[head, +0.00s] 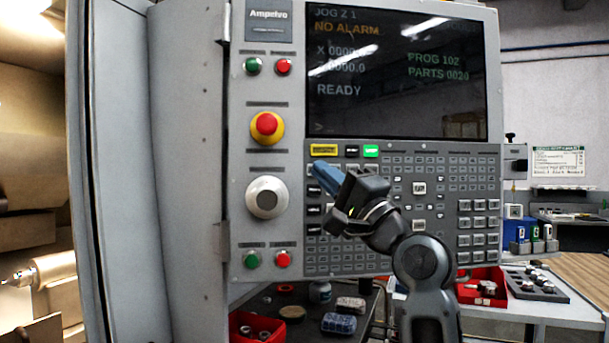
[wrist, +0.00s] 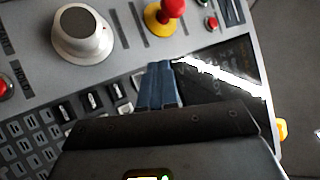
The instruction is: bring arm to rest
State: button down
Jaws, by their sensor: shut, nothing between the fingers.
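My gripper (head: 322,172) is raised in front of the machine's control panel (head: 208,270), over the upper left part of its keypad (head: 467,190). Its blue fingers are shut together with nothing between them. In the wrist view the shut fingers (wrist: 157,68) point at the panel between the keys and the dark screen (wrist: 215,75). I cannot tell whether the fingertips touch the panel. My arm comes up from the bottom of the head view and bends toward the panel. The gripper and arm hide part of the keypad.
The screen (head: 400,110) reads READY and NO ALARM. A red emergency button (head: 267,123) and a grey dial (head: 266,197) are left of the keypad. Below are a red bin (head: 258,328) and another red bin (head: 470,295) on a bench. The machine opening is at far left.

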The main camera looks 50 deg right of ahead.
jog(key=s+a+f+n+g, duration=0.2)
jog(key=s+a+f, duration=0.1)
jog(key=f, duration=0.7)
jog(key=s+a+f+n+g, duration=0.1)
jog(key=s+a+f+n, duration=0.15)
jog(key=f, duration=0.75)
jog(key=s+a+f+n+g, duration=0.15)
jog(key=a+f, duration=0.25)
jog(key=f, duration=0.6)
jog(key=s+a+f+n+g+y, duration=0.1)
jog(key=s+a+f+n, duration=0.2)
jog(key=s, duration=0.6)
jog(key=s+a+f+n+g, duration=0.2)
jog(key=s+a+f+n, duration=0.2)
jog(key=s, duration=0.6)
jog(key=s+a+f+n+g+y, duration=0.1)
jog(key=s+a+f+n, duration=0.3)
jog(key=s, duration=0.5)
jog(key=shift+s+a+n+g+y, duration=0.15)
jog(key=shift+a+n+g+y, duration=0.25)
jog(key=shift+a, duration=0.3)
jog(key=shift+f, duration=0.1)
